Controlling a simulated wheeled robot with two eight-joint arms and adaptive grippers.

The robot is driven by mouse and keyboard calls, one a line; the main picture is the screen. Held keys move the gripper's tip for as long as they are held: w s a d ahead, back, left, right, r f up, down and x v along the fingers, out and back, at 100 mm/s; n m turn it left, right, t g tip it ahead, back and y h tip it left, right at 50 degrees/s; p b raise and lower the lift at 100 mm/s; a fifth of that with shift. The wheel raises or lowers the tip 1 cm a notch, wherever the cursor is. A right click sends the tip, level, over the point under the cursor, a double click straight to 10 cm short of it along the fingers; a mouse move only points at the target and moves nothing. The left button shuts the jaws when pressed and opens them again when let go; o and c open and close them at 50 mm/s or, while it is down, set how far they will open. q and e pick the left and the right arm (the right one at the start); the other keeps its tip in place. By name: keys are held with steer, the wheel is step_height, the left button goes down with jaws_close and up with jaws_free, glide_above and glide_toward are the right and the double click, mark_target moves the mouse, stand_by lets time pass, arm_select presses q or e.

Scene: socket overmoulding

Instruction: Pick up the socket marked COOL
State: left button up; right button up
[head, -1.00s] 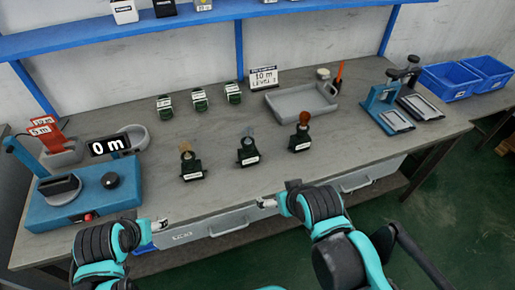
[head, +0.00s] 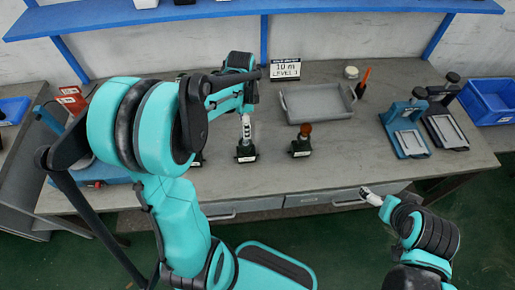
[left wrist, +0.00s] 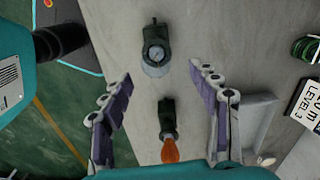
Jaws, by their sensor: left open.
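Several dark green sockets with white labels stand on the bench; their lettering is too small to read. The middle front socket (head: 246,153) stands under my left gripper (head: 246,125). The red-topped socket (head: 301,142) stands to its right. The left front socket (head: 198,160) is mostly hidden by my left arm. The orange-topped socket (left wrist: 168,122) shows lower between the fingers. My right gripper (head: 371,196) is by the bench's front edge.
A grey tray (head: 318,118) lies behind the red-topped socket. A sign (head: 285,70) reads "10 m LEVEL 3". A blue press (head: 400,128) stands at the right, with blue bins (head: 492,100) beyond. The back-row sockets are hidden in the head view.

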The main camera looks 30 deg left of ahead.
arm_select(q)
steer(key=b, duration=0.2)
glide_above(246, 150)
steer(key=w+a, duration=0.1)
steer(key=w, duration=0.1)
step_height(246, 150, down, 5)
steer(key=shift+s+f, duration=0.1)
steer(key=shift+s, duration=0.05)
steer(key=shift+f, duration=0.6)
jaws_close()
